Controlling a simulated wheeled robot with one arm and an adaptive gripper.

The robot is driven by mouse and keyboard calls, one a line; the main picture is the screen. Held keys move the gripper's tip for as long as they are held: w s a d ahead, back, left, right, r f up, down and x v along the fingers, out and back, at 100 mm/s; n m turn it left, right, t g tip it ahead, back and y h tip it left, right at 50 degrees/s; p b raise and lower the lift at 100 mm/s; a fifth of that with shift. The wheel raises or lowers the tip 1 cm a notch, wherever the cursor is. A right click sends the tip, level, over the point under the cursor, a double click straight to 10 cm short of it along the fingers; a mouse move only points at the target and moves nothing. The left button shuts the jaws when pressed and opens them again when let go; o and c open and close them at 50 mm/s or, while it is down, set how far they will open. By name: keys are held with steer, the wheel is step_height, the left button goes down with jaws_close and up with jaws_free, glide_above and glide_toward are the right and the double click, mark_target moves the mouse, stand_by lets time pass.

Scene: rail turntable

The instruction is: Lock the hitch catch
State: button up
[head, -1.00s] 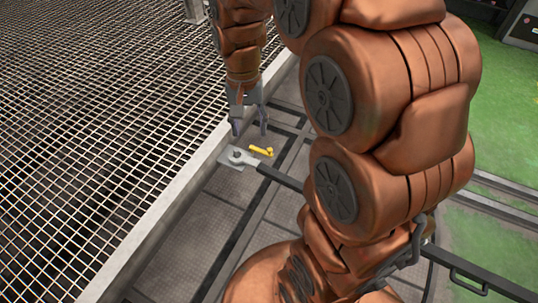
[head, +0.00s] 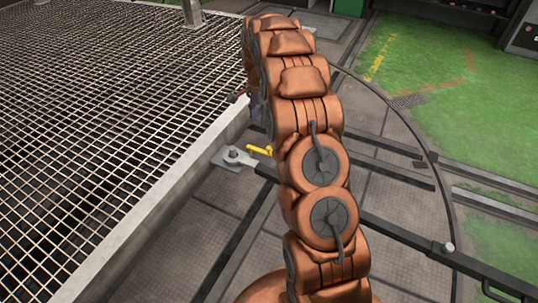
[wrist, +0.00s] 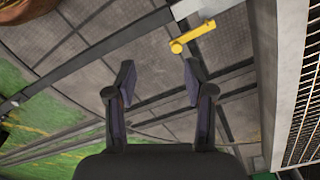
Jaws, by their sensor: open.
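The hitch catch is a small yellow lever (head: 258,149) beside a pale metal hitch plate (head: 228,164) with a round pin on it. My arm partly covers the lever's right end in the head view. In the wrist view the yellow lever (wrist: 193,36) lies slantwise beside the pale plate (wrist: 188,8), near the top. My gripper (wrist: 160,78) is open and empty, its fingertips apart from the lever, which lies above the right fingertip in the picture. In the head view my gripper is largely hidden behind the arm.
A dark bar (head: 390,230) runs from the hitch plate to the lower right, passing behind my arm. A raised mesh platform (head: 95,110) with a pale curb (head: 165,190) stands at the left. Dark floor plates lie around the hitch, with green floor (head: 440,85) beyond.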

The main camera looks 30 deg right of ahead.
mark_target(269, 147)
steer(key=w+d+f+m+b, duration=0.1)
steer(key=d+f, duration=0.1)
steer(key=f, duration=0.2)
steer(key=w+d+f+m+b, duration=0.1)
steer(key=d+f+b, duration=0.1)
steer(key=f, duration=0.3)
steer(key=w+d+f+m+b, duration=0.1)
steer(key=w+d+f, duration=0.1)
steer(key=d+f, duration=0.1)
steer(key=shift+f+m+b, duration=0.3)
steer(key=shift+f+b, duration=0.05)
steer(key=shift+f, duration=0.5)
step_height(269, 147, down, 8)
steer(key=shift+r+b, duration=0.25)
steer(key=shift+b, duration=0.85)
steer(key=shift+s, duration=0.1)
jaws_close()
